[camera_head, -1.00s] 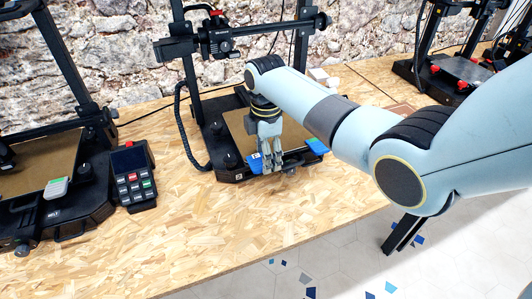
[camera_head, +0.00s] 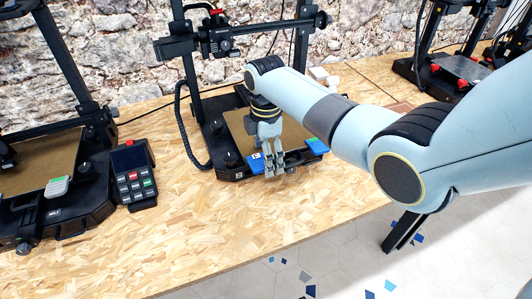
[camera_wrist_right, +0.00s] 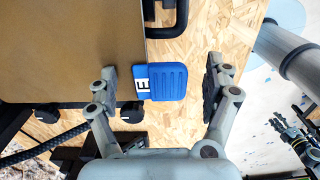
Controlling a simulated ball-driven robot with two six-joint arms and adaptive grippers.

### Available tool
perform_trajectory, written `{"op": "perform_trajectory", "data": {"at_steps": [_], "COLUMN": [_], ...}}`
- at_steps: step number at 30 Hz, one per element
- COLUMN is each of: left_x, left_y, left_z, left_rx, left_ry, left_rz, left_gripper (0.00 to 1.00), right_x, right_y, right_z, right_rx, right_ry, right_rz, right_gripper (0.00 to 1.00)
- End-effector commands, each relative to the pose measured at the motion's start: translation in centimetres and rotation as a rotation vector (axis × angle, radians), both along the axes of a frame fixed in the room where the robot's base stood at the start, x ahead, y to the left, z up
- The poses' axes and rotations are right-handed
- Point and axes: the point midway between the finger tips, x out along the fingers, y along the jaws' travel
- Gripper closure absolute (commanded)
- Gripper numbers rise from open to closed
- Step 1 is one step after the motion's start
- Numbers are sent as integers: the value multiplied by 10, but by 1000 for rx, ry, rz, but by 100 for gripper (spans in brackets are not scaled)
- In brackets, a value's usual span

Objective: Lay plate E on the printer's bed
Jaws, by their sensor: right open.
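Plate E is a flat gold-brown sheet (camera_head: 238,128) that appears to lie on the bed of the middle printer (camera_head: 231,174). In the right wrist view the sheet (camera_wrist_right: 70,50) fills the upper left. Its blue tab (camera_wrist_right: 168,82) has a white label with a dark E. In the head view the tab (camera_head: 256,164) is partly hidden by my right gripper (camera_head: 273,170). My right gripper (camera_wrist_right: 160,84) is open, with one finger on each side of the tab and visible gaps to both. A second blue tab (camera_head: 318,146) shows at the front right.
A left printer (camera_head: 62,217) carries a brown plate with a grey-green tab (camera_head: 57,187). A control box with keypad (camera_head: 134,176) stands between the printers. Another printer (camera_head: 440,80) is at the back right. The wooden table (camera_head: 190,235) is clear in front.

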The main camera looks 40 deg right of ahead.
Motion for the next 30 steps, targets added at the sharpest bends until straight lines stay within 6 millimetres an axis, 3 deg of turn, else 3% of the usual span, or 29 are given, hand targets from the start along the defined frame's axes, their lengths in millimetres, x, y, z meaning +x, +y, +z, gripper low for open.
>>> {"op": "perform_trajectory", "data": {"at_steps": [7, 15, 21, 30], "left_x": [0, 0, 0, 0], "left_y": [1, 0, 0, 0], "left_z": [0, 0, 0, 0], "left_rx": [1, 0, 0, 0], "left_ry": [0, 0, -1, 0], "left_rz": [0, 0, 0, 0], "left_gripper": [60, 60, 60, 60], "right_x": [1, 1, 1, 0], "right_y": [0, 0, 0, 0], "right_z": [18, 78, 110, 120], "right_rx": [0, 0, 0, -1], "right_ry": [-2, -4, -2, -1], "right_rz": [0, 0, 0, -3], "right_gripper": [16, 16, 16, 16]}}
